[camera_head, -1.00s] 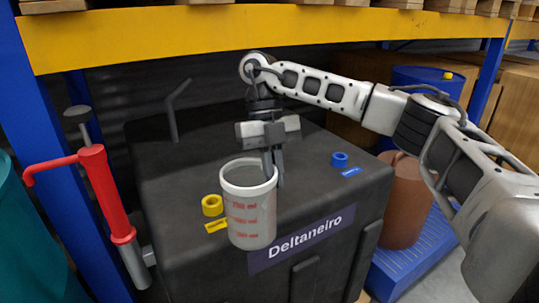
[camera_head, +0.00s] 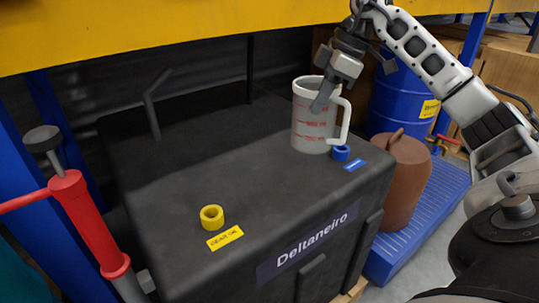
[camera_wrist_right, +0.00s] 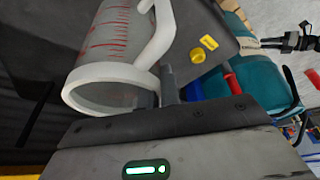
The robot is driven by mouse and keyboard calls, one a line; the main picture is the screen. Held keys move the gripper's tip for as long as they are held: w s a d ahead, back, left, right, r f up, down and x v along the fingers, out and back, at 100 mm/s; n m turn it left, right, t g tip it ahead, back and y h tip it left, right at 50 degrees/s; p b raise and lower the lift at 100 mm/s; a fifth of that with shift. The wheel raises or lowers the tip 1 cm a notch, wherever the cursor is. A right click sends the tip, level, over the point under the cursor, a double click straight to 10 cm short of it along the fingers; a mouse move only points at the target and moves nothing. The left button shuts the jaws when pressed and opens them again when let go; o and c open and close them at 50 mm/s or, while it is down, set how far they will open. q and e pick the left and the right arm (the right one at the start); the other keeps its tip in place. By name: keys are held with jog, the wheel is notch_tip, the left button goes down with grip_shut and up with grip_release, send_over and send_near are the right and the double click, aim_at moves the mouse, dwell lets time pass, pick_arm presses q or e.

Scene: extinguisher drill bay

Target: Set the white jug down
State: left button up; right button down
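The white jug (camera_head: 311,125), with red markings and a handle on its right, is upright over the back right of the dark tank's top (camera_head: 215,160). It is just left of the blue ring (camera_head: 341,153). I cannot tell whether its base touches the tank. My right gripper (camera_head: 322,98) reaches down at the jug's rim and handle and appears shut on it. In the right wrist view the jug (camera_wrist_right: 112,52) has its rim towards the camera, and the fingers (camera_wrist_right: 160,92) are at the handle's rim end. My left gripper is not in view.
A yellow ring (camera_head: 211,217) sits at the tank's front left, with clear top between. A bent pipe (camera_head: 152,108) rises at the back left. A red hand pump (camera_head: 90,225) stands left. A brown container (camera_head: 404,185) is on the right, by a blue drum (camera_head: 400,100).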

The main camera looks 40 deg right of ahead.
pick_arm(q)
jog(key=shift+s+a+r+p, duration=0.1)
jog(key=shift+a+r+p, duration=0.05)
jog(key=shift+p, duration=0.5)
pick_arm(e)
jog(key=w+a+f, duration=0.5)
jog(key=a+f, duration=0.3)
jog(key=f, duration=0.3)
jog(key=shift+w+a+f, duration=0.15)
jog(key=shift+a, duration=0.2)
jog(key=c, duration=1.6)
grip_release()
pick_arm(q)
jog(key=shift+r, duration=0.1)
pick_arm(e)
jog(key=v, duration=1.2)
